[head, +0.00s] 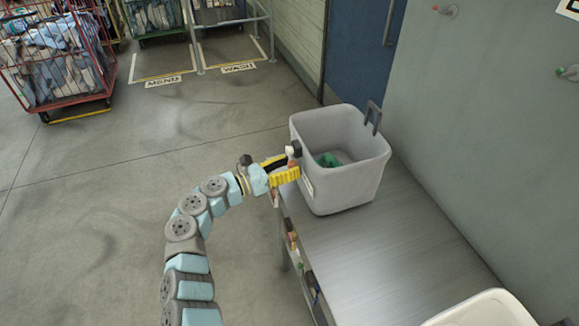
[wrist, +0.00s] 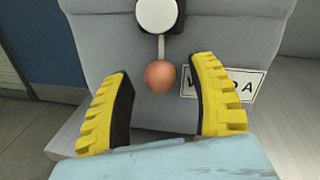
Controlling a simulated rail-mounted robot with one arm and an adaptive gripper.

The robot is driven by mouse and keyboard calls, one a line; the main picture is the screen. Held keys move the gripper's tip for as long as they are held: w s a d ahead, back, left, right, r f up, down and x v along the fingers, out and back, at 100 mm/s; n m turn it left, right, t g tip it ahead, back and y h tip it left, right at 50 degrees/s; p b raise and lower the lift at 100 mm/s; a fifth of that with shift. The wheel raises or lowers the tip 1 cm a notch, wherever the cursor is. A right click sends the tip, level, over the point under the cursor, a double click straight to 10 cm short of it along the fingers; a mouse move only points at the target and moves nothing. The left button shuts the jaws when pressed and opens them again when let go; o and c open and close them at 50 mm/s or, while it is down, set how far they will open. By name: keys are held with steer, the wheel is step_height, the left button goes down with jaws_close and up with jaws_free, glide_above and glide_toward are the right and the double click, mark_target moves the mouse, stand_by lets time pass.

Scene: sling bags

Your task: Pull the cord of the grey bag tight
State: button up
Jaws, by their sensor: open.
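The grey bag (head: 350,190) stands upright and open on the metal bench, with something green (head: 327,159) inside. A dark loop (head: 373,117) rises from its far right rim. In the wrist view, the bag's front (wrist: 225,40) carries a dark fitting with a white round piece (wrist: 156,14). A short pale cord (wrist: 161,47) hangs from it to an orange-brown ball (wrist: 159,76). My gripper (head: 286,166) is at the bag's left side. Its yellow fingers are open, one on each side of the ball in the wrist view (wrist: 161,72), with gaps on both sides.
A white label (wrist: 238,84) is on the bag's front, partly behind the right finger. The metal bench (head: 400,255) is bare toward a white basin (head: 490,312). Small coloured items (head: 310,282) line the bench's left edge. A wall (head: 480,140) stands behind; open floor lies left.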

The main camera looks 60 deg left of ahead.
jaws_close()
steer(key=shift+f, duration=0.2)
step_height(320, 180, down, 3)
steer(key=b, duration=0.4)
steer(key=shift+f, duration=0.15)
jaws_free()
